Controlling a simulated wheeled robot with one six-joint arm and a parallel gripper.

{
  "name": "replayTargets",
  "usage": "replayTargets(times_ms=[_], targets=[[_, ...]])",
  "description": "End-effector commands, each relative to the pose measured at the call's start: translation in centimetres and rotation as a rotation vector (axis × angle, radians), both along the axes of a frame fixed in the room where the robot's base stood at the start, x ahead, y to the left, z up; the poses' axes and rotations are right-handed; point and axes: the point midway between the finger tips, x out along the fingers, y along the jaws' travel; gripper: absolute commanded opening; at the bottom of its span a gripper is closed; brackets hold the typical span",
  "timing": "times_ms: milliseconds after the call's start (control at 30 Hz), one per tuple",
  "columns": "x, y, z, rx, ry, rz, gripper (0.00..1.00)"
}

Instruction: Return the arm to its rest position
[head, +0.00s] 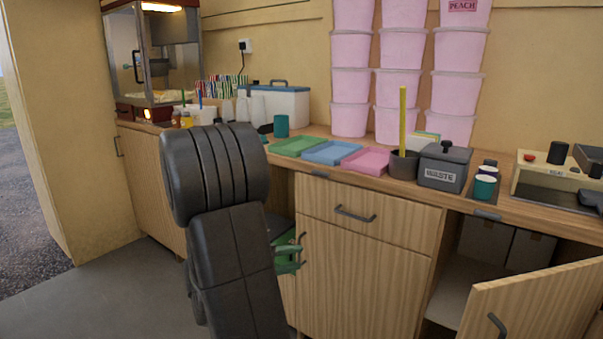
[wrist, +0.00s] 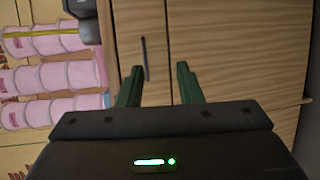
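My arm rises in front of the counter in the head view, with its dark links covering part of the cabinets. My gripper (head: 298,258) has green fingers and shows just right of the arm, in front of the wooden cabinet front below the counter top. In the wrist view my gripper (wrist: 158,84) has its two fingers wide apart, with nothing between them but the cabinet front behind. It is open and empty. Part of the gripper is hidden behind the arm in the head view.
A drawer handle (head: 355,214) is right of my gripper. A cabinet door (head: 540,305) stands open at lower right. Floor (head: 110,285) is clear at left.

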Motion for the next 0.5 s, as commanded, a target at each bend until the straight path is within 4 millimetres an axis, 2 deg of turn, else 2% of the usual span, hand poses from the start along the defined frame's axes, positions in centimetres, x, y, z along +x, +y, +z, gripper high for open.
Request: replayTargets(times_ms=[500], targets=[[-3.7, 6.3, 1.4, 0.001, 0.0, 0.004, 0.33]])
